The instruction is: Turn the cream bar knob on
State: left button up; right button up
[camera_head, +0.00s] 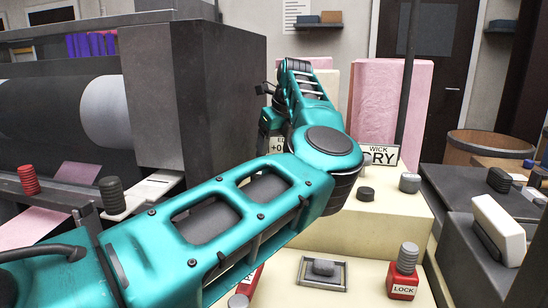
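A cream bar knob (499,226) sits on the dark grey box at the right edge. It is a thick, pale bar with a dark side, lying slanted across the box top. My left arm comes in from the left and crosses the middle of the view, well to the left of the bar. Its far part rises beside the pink rolls, and its gripper is hidden, so I cannot see its fingers. My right arm and gripper do not show.
The dark box (450,205) also carries dark knobs (500,180). Left of it, a cream stepped block (385,225) holds a red LOCK knob (403,271), a framed grey knob (323,268) and small round knobs (409,183). A dark roller machine (200,90) stands at left.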

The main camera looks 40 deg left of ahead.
pick_arm(q)
jog(key=shift+x, duration=1.05)
jog(key=c, duration=1.1)
